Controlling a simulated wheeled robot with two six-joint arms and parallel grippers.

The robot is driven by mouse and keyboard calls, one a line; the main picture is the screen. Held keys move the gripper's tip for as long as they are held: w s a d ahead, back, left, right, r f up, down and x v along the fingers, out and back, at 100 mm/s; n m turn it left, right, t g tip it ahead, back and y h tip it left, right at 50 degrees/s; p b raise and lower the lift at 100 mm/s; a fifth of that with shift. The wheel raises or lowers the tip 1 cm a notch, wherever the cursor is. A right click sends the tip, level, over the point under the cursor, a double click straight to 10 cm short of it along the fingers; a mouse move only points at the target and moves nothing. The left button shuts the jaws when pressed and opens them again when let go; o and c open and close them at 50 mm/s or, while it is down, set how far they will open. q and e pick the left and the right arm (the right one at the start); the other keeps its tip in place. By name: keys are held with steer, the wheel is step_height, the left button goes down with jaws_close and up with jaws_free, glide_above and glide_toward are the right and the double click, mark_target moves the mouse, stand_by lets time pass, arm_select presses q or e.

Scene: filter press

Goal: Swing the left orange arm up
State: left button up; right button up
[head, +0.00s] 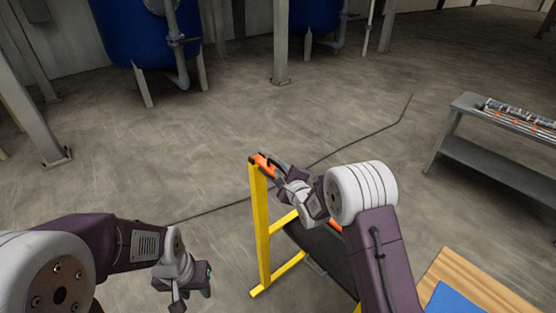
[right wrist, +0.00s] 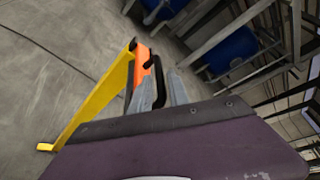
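A yellow frame (head: 262,230) stands on the floor in the middle of the head view. An orange arm (head: 262,163) lies along its top, and more orange (head: 336,227) shows past my right gripper. My right gripper (head: 281,173) is at the frame's left end, over the orange arm. In the right wrist view the orange arm (right wrist: 142,62) runs beside the yellow post (right wrist: 100,100). A black bent piece (right wrist: 156,78) stands between my two grey fingertips; whether they grip it I cannot tell. My left gripper (head: 190,291) hangs low at left, fingers apart and empty.
A grey bench (head: 500,165) with rods stands at right. A wooden table (head: 470,285) with a blue sheet is at lower right. Blue tanks (head: 140,35) and grey posts stand behind.

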steer(key=shift+p+x, duration=0.3)
steer(key=shift+x, duration=0.75)
steer(key=shift+w+a+f, duration=0.15)
steer(key=shift+w, duration=0.25)
jaws_close()
stand_by(0.3)
